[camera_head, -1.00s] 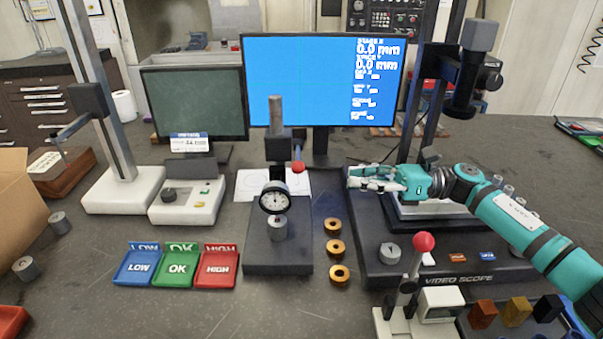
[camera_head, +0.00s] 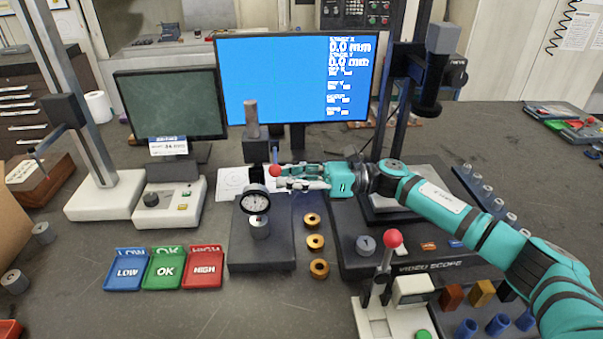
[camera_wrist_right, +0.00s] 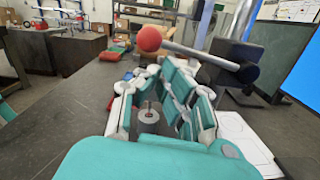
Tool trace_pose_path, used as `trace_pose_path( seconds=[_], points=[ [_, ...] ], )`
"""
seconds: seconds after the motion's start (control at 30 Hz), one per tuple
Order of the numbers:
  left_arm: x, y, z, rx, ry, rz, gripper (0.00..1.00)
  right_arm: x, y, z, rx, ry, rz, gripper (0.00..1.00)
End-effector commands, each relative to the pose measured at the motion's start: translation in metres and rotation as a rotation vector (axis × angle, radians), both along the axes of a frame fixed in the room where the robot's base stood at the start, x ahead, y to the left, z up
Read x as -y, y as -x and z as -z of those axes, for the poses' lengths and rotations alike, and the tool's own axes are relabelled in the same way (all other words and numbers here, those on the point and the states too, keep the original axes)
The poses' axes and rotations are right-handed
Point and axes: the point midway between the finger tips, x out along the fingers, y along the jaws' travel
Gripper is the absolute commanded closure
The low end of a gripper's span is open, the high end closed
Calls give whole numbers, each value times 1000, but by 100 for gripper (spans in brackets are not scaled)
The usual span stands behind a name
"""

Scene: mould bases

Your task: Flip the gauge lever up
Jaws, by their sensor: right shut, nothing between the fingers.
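The dial gauge (camera_head: 255,202) stands on a dark block base (camera_head: 262,248) with an upright post (camera_head: 252,120). Its lever ends in a red ball (camera_head: 275,171), to the right of the post. In the right wrist view the red ball (camera_wrist_right: 149,38) sits on a grey rod (camera_wrist_right: 203,55) running to the dark post. My right gripper (camera_head: 281,178) comes in from the right, with its fingertips close beside the ball. In the wrist view the fingers (camera_wrist_right: 150,80) are shut and empty, just below the ball; contact cannot be told. My left gripper is not in view.
Several brass rings (camera_head: 315,242) lie right of the gauge base. Blue, green and red trays (camera_head: 165,268) lie to its left. A lever device with another red ball (camera_head: 393,238) stands in front of the video scope base (camera_head: 440,252). A blue monitor (camera_head: 270,85) stands behind.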

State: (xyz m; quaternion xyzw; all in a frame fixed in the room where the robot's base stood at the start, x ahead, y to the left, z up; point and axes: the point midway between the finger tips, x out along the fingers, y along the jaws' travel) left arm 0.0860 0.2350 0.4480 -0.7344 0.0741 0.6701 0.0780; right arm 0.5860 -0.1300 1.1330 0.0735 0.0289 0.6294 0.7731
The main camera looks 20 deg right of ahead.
Motion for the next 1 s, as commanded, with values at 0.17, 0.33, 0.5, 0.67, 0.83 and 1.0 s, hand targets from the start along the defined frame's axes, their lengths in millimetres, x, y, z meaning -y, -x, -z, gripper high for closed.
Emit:
trace_pose_path(
  seconds=[0.17,0.33,0.5,0.67,0.83,1.0],
  points=[
    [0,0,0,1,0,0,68,-1,0,1,0,0,0,100],
    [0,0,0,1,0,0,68,-1,0,0,-1,0,0,100],
    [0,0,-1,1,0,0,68,-1,0,-2,-20,-4,0,100],
    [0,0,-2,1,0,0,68,-1,1,-5,-53,-10,0,100],
    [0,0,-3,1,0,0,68,-1,1,-8,-77,-15,0,100],
    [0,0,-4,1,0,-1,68,-1,1,-11,-104,-21,1,100]
  ],
)
